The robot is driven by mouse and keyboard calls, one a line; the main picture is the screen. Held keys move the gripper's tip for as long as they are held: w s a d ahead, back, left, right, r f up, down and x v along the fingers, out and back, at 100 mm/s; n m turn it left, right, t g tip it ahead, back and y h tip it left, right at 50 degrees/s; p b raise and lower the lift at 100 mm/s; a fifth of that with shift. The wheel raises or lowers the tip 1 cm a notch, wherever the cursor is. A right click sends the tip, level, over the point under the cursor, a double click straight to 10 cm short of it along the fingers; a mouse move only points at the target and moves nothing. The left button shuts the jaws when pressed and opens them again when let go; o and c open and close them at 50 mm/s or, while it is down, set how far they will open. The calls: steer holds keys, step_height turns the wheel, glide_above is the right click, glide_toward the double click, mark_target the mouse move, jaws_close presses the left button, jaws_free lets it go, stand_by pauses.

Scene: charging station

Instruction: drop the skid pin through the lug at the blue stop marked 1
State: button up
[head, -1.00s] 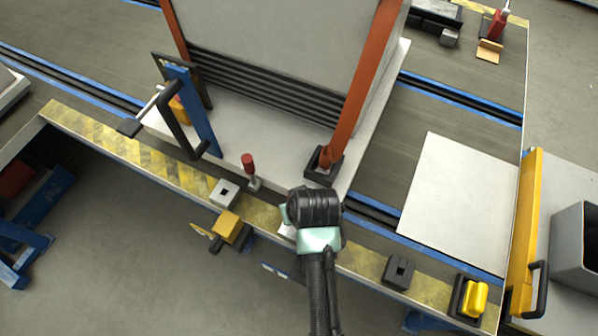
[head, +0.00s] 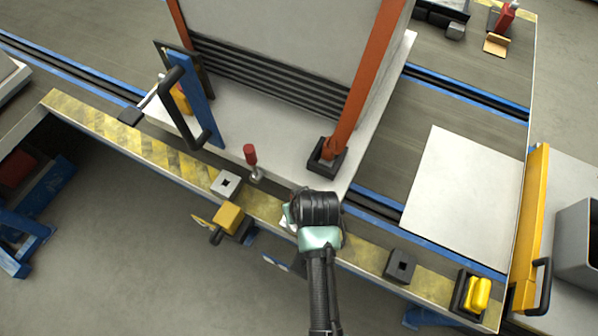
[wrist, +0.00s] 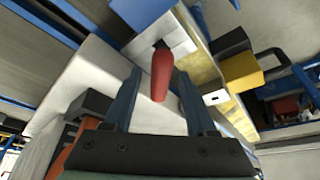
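The skid pin, with a red handle (head: 250,155), stands upright on the near edge of the pale skid (head: 285,170). In the wrist view, its red handle (wrist: 162,75) shows between the two dark blue fingers of my gripper (wrist: 158,75), with gaps on both sides. My gripper is open and empty. In the head view, my wrist hides the fingers, right of the pin. A light grey block with a square hole (head: 226,184) sits left of the pin, possibly the lug. A blue upright (head: 205,110) stands at the skid's left end; I can read no number on it.
Further right are a black block with a square hole (head: 401,265) and a yellow handle in a black holder (head: 478,293). Orange posts (head: 362,75) rise from the skid. A white plate (head: 465,195) lies right.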

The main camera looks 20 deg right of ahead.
steer(key=p+v, duration=0.3)
steer(key=v, duration=0.9)
steer(key=shift+r, duration=0.2)
steer(key=shift+w, duration=0.15)
